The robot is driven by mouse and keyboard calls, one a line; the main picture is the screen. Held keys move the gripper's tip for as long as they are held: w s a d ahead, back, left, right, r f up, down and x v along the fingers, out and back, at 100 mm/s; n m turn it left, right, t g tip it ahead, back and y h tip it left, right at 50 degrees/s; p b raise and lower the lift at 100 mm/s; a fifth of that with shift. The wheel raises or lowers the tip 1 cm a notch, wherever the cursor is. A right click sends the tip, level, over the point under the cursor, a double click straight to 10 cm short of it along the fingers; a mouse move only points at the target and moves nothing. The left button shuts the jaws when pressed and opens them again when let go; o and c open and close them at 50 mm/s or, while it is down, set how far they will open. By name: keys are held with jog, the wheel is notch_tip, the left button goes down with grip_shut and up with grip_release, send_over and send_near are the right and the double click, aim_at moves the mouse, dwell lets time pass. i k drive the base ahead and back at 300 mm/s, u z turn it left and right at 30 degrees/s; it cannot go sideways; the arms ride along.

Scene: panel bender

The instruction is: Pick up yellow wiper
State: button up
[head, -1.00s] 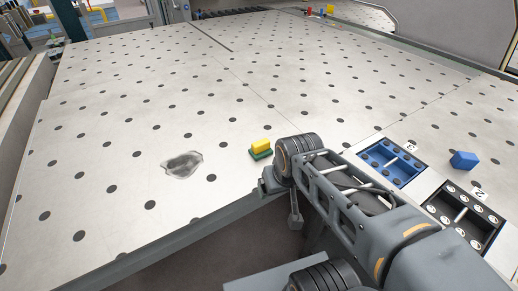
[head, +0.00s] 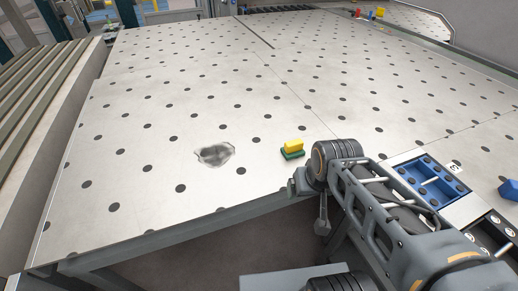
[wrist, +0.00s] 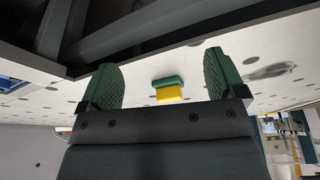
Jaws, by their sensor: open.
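The yellow wiper (head: 293,145) is a small yellow block on a green base, lying on the perforated metal table near its front edge. In the wrist view the wiper (wrist: 169,92) shows upside down, beyond and between my two green fingers. My gripper (wrist: 162,78) is open and empty, with a gap between it and the wiper. In the head view my arm lies just right of the wiper, and my gripper's fingers cannot be made out there.
A grey smudge (head: 214,154) marks the table (head: 150,105) left of the wiper. A blue tray (head: 428,181) and a blue block (head: 509,190) are at the right. Small red and yellow items stand at the far edge. The table around the wiper is clear.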

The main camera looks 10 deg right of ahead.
aim_at(294, 149)
jog(key=k, duration=1.1)
jog(key=u, duration=1.05)
jog(key=i, duration=0.9)
jog(key=z, duration=0.75)
jog(key=i, duration=0.55)
jog(key=z, duration=0.6)
